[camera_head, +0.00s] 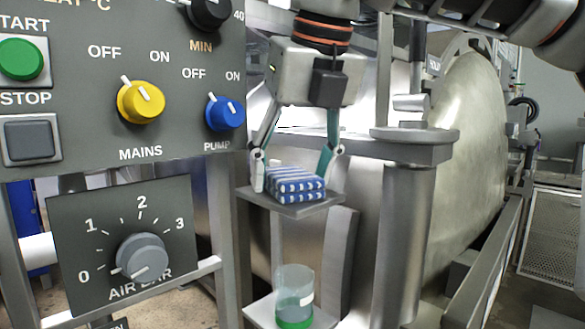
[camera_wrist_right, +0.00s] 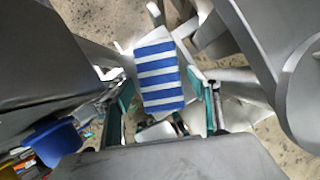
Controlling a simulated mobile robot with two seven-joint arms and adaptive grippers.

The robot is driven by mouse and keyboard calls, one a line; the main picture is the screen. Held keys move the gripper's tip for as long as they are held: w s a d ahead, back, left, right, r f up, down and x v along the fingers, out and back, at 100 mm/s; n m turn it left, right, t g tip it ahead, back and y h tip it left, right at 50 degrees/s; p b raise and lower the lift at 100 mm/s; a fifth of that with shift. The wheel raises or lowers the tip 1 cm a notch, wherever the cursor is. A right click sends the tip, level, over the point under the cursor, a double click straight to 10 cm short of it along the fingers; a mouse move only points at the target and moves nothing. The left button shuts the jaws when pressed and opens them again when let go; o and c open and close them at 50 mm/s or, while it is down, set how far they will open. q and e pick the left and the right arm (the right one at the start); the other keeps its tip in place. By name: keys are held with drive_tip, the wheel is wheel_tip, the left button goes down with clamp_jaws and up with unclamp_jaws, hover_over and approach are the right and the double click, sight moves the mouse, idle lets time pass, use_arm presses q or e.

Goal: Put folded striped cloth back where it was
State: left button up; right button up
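The folded blue-and-white striped cloth (camera_head: 296,185) lies flat on a small grey shelf (camera_head: 310,209) beside the control panel. My right gripper (camera_head: 292,168) points down over the shelf, with one finger on each side of the cloth. In the right wrist view the cloth (camera_wrist_right: 159,78) shows between the two teal-padded fingers (camera_wrist_right: 163,103), with narrow gaps at its sides. The gripper looks open around the cloth, not clamped on it. My left gripper is not in view.
A clear beaker with a green base (camera_head: 295,292) stands on a lower shelf (camera_head: 262,314) under the cloth. The control panel (camera_head: 120,85) with knobs is close on the left. A metal post (camera_head: 408,215) and the big autoclave vessel (camera_head: 470,130) are on the right.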

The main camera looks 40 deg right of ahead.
drive_tip(key=shift+r, duration=0.15)
drive_tip(key=p+v, duration=0.3)
drive_tip(key=v, duration=0.9)
drive_tip(key=shift+p, duration=0.3)
drive_tip(key=shift+a, duration=0.1)
